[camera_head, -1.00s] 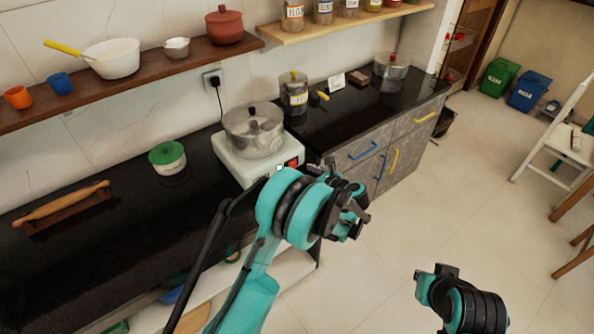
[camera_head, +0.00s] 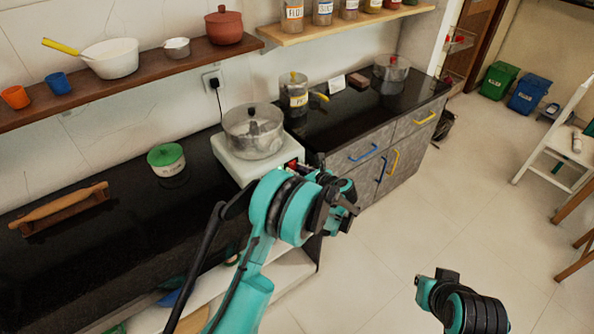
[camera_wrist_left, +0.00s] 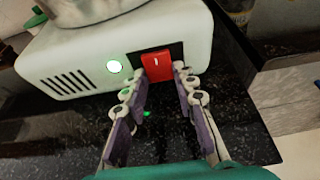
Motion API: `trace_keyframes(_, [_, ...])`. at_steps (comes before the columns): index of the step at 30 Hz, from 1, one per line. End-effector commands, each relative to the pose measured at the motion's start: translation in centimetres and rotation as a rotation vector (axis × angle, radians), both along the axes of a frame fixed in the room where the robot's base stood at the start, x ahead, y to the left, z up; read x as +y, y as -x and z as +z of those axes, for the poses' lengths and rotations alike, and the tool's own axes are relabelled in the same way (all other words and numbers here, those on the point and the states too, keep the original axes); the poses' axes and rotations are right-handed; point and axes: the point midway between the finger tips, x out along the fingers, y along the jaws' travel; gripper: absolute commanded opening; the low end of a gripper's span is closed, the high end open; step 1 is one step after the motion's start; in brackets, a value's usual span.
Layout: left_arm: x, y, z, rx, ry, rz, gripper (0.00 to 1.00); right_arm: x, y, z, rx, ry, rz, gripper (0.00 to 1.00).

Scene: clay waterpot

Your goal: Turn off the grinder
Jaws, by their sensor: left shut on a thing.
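The grinder is a white box (camera_head: 228,162) with a steel lidded bowl (camera_head: 253,134) on top, at the counter's front edge. In the left wrist view, its white body (camera_wrist_left: 75,50) shows a glowing green light (camera_wrist_left: 115,67) and a red switch (camera_wrist_left: 157,66) on a dark panel. My left gripper (camera_wrist_left: 161,86) is at the front of the grinder, its fingertips on either side of the red switch and shut on it. In the head view, the left gripper (camera_head: 318,180) partly hides the switch. My right gripper (camera_head: 438,277) is over the floor at lower right, its fingers unclear.
A green-lidded tub (camera_head: 167,160) and a rolling pin (camera_head: 62,202) are on the black counter to the left. A shelf (camera_head: 130,72) runs above.

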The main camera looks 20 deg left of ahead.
Motion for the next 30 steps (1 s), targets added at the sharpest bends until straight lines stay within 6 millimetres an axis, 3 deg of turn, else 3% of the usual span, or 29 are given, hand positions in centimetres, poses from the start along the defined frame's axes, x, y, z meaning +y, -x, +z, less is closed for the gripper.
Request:
trace_keyframes(11, [0.0, -0.1, -1.5, -0.151, -0.195, 0.000, 0.00, 0.0, 0.0, -5.0, 0.000, 0.000, 0.000, 0.00])
trace_keyframes(24, [0.1, -0.1, -1.0, -0.202, -0.259, 0.000, 0.00, 0.0, 0.0, -5.0, 0.000, 0.000, 0.000, 0.00])
trace_keyframes(25, [0.1, -0.1, -1.0, -0.202, -0.259, 0.000, 0.30, 0.0, 0.0, -5.0, 0.000, 0.000, 0.000, 0.00])
trace_keyframes(27, [0.1, -0.1, -1.0, -0.202, -0.259, 0.000, 0.48, 0.0, 0.0, -5.0, 0.000, 0.000, 0.000, 0.00])
trace_keyframes(30, [0.1, -0.1, -1.0, -0.202, -0.259, 0.000, 0.48, 0.0, 0.0, -5.0, 0.000, 0.000, 0.000, 0.00])
